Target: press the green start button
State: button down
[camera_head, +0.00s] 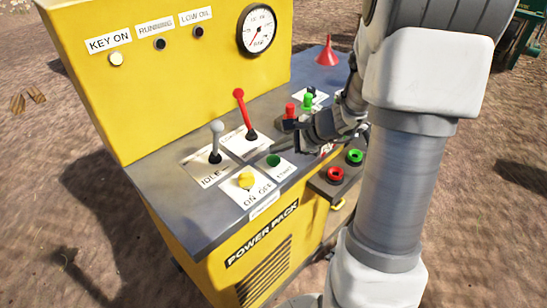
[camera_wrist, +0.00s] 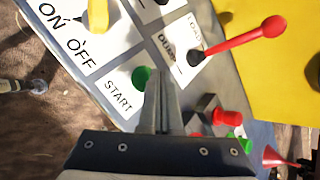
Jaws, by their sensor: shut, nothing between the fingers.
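The green start button (camera_head: 273,160) is a round button on a white START label on the yellow power pack's grey top. In the wrist view the green button (camera_wrist: 141,77) shows just left of my fingertips, partly covered by them. My gripper (camera_head: 304,146) is shut and empty, low over the panel to the right of the button. In the wrist view my gripper's closed fingers (camera_wrist: 159,76) point across the panel beside the button. I cannot tell whether they touch the panel or the button.
A yellow ON/OFF switch (camera_head: 246,180), a grey idle lever (camera_head: 216,142) and a red lever (camera_head: 241,112) stand left of my gripper. Red (camera_head: 336,174) and green (camera_head: 354,157) buttons sit on a lower ledge. A red funnel (camera_head: 327,56) stands behind.

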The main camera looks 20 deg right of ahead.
aim_at(278, 159)
jog(key=shift+f, duration=0.2)
dwell(0.6)
jog(key=shift+f+b, duration=0.25)
jog(key=shift+b, duration=0.3)
jog(key=shift+f+b, duration=0.6)
jog(key=shift+b, duration=0.05)
dwell(0.5)
dwell(0.3)
jog(key=shift+r+p, duration=0.75)
jog(key=shift+r, duration=0.3)
notch_tip(278, 159, up, 5)
jog(key=p, duration=0.4)
dwell(0.4)
